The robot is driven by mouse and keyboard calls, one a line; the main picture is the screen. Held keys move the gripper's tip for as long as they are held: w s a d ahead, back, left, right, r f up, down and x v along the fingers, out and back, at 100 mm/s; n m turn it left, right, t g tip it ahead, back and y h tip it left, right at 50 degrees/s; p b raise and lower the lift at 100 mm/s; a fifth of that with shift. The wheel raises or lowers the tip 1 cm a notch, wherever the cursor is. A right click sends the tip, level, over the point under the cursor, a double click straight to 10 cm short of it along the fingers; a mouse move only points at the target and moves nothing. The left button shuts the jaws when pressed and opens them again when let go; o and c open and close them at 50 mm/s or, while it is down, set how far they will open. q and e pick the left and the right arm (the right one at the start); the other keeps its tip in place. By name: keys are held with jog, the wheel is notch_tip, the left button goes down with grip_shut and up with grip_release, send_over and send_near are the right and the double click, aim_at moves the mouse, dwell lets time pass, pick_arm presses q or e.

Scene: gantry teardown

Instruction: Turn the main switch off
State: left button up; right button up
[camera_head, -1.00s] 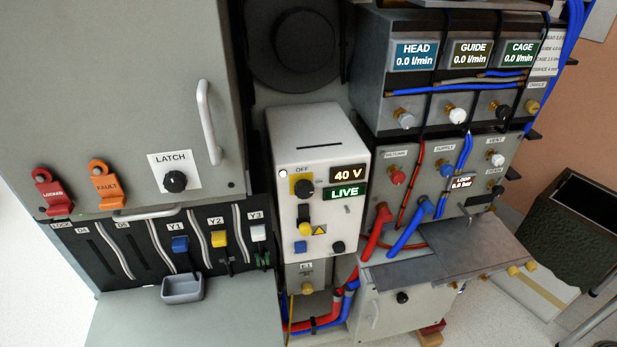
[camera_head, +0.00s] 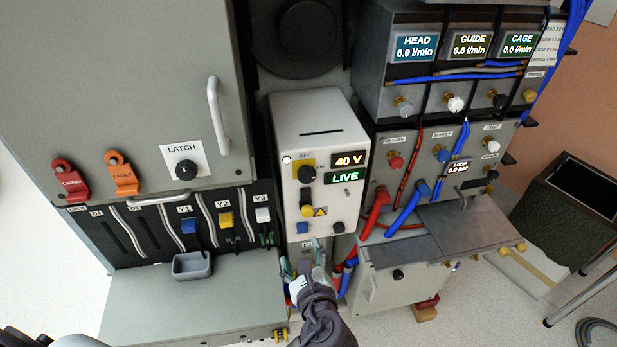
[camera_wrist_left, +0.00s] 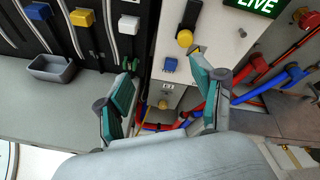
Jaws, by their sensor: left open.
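The main switch is a black knob on a yellow plate (camera_head: 306,174), marked OFF above, on the white control box (camera_head: 318,130). The displays beside it read 40 V and LIVE (camera_head: 346,178). My left gripper (camera_head: 304,262) is in front of and below the box, apart from the switch. In the left wrist view its teal-padded fingers (camera_wrist_left: 163,95) are spread with nothing held between them. The box's lower face, with a blue button (camera_wrist_left: 170,65) and a yellow knob (camera_wrist_left: 185,38), shows beyond them; the main switch cannot be made out there. My right gripper is not in view.
A grey ledge with a small tray (camera_head: 192,266) lies left of the gripper. Red and blue hoses (camera_head: 395,215) run right of the box. A latch knob (camera_head: 186,170) is on the cabinet door. A grey shelf (camera_head: 460,225) juts out at right.

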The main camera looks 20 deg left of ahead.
aim_at(307, 179)
pick_arm(q)
jog(key=w+d+r+m+t+y, duration=0.1)
jog(key=d+r+m+t, duration=0.1)
jog(key=r+m, duration=0.15)
jog(key=w+d+r+m+t, duration=0.1)
jog(key=d+r+m+t, duration=0.1)
jog(key=r, duration=0.3)
jog(key=p+x, duration=0.1)
jog(key=x, duration=0.3)
jog(key=p+x, duration=0.1)
jog(key=x, duration=0.3)
jog(key=p+x, duration=0.1)
jog(key=x, duration=0.3)
jog(key=shift+s+a+f+p, duration=0.1)
jog(key=shift+s+a+p, duration=0.05)
jog(key=shift+a+p, duration=0.25)
jog(key=shift+w+a+f, duration=0.1)
jog(key=shift+w+a, duration=0.15)
jog(key=shift+w, duration=0.35)
jog(key=c, duration=1.1)
